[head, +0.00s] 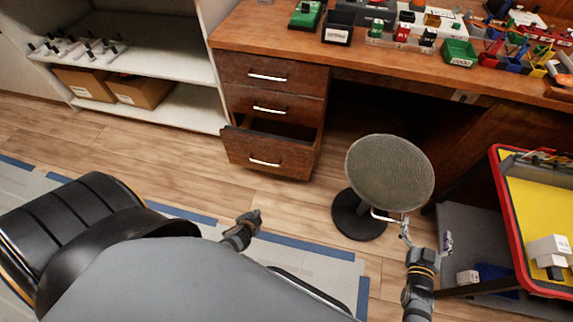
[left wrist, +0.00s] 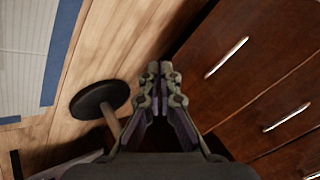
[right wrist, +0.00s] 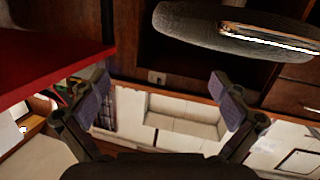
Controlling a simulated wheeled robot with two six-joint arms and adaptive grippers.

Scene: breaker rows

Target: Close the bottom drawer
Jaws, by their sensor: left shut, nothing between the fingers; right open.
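The bottom drawer (head: 266,151) of the wooden desk is pulled partly out, and its dark inside shows behind the front panel. Its silver handle (head: 264,162) is on the front. My left gripper (head: 254,216) is shut and empty, in front of and below the drawer, apart from it in the head view. In the left wrist view the shut fingers (left wrist: 161,70) point beside a wooden drawer front with a handle (left wrist: 227,58). My right gripper (head: 427,236) is open and empty beside the round stool; its spread fingers also show in the right wrist view (right wrist: 165,98).
The two upper drawers (head: 272,76) are shut. A round stool (head: 390,172) stands right of the drawers. A red-rimmed cart (head: 508,215) is at the right. White shelves (head: 150,50) stand left. Floor in front of the drawer is clear.

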